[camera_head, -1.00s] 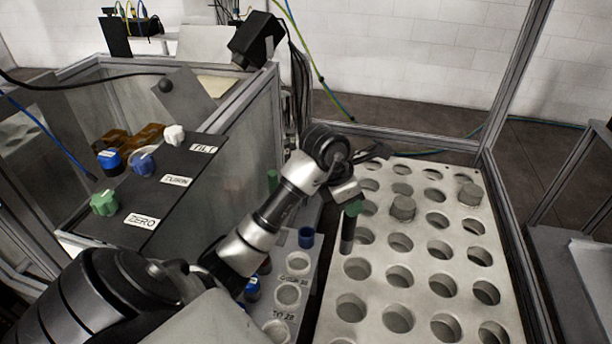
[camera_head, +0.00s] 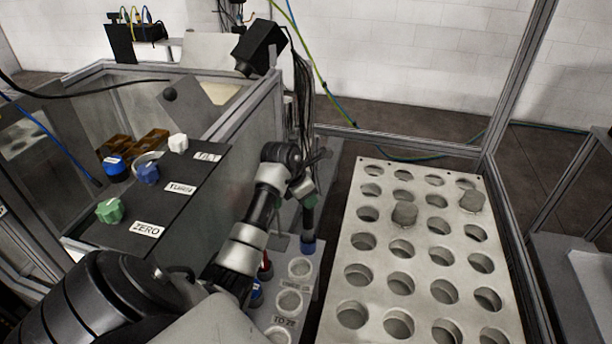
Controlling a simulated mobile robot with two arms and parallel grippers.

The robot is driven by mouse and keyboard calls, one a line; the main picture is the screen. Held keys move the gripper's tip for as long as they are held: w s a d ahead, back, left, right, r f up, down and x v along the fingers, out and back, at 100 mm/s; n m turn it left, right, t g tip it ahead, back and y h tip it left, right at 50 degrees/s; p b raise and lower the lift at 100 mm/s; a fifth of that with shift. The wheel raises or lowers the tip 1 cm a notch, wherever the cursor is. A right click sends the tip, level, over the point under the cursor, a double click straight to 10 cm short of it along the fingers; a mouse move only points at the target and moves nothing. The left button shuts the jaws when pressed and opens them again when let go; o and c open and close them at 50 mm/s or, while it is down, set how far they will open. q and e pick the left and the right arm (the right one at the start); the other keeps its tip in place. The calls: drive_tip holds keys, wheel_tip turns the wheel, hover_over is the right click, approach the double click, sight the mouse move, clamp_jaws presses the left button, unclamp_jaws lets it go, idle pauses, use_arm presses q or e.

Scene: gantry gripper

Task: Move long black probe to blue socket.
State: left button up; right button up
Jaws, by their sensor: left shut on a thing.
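My left gripper (camera_head: 302,187) is shut on the long black probe (camera_head: 308,219), at its green top. The probe hangs roughly upright above the narrow rack beside the perforated plate. Its lower end meets the blue socket (camera_head: 308,247) in the picture; I cannot tell whether the tip is inside or just over it. The blue socket is at the far end of the rack (camera_head: 314,281), and its opening is hidden by the probe. My right gripper is not in view.
A dark panel with knobs (camera_head: 109,211) stands left. My left arm covers part of the rack, where a red item and other blue items show.

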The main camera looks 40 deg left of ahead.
sight(306, 228)
use_arm(q)
drive_tip(key=shift+f, duration=1.9)
drive_tip(key=shift+f, duration=0.15)
drive_tip(key=o, duration=0.9)
drive_tip(key=shift+c, duration=0.2)
drive_tip(key=shift+d+r, duration=0.1)
drive_tip(key=shift+r, duration=0.25)
drive_tip(key=v, duration=0.7)
